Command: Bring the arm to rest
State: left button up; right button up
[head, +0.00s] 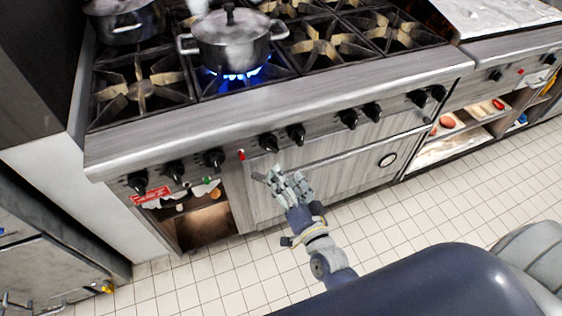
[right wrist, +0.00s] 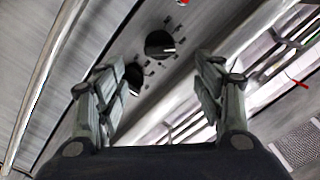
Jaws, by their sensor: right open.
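My right gripper (head: 273,178) is in front of the stove's lower front, below the row of black knobs, in the head view. The right wrist view shows its two fingers (right wrist: 160,85) spread apart with nothing between them. Beyond them are two black stove knobs (right wrist: 160,43) and the metal front panel. I see no contact between the fingers and the knobs. My left gripper is in neither view.
The stove (head: 300,120) spans the view. A lidded pot (head: 232,45) sits over a lit blue flame, and another pot (head: 125,20) stands at the back left. Open shelves (head: 460,130) are at right. The tiled floor (head: 430,205) is clear in front.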

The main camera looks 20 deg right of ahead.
jog(key=s+a+f+n+g+y, duration=0.1)
jog(key=s+f+n+g, duration=0.4)
jog(key=f, duration=1)
jog(key=s+f+n+g, duration=0.1)
jog(key=s+f+g, duration=0.2)
jog(key=s+f, duration=0.8)
jog(key=s+d+f+n+g, duration=0.2)
jog(key=s+d+f+g, duration=0.1)
jog(key=s+f, duration=0.6)
jog(key=s+d+f+n+g+h, duration=0.1)
jog(key=s+d+f+n+g, duration=0.2)
jog(key=s+f+g, duration=0.3)
jog(key=s+d+f, duration=0.1)
jog(key=s+f, duration=0.3)
jog(key=s, duration=0.5)
jog(key=shift+f+h, duration=0.25)
jog(key=shift+h, duration=0.05)
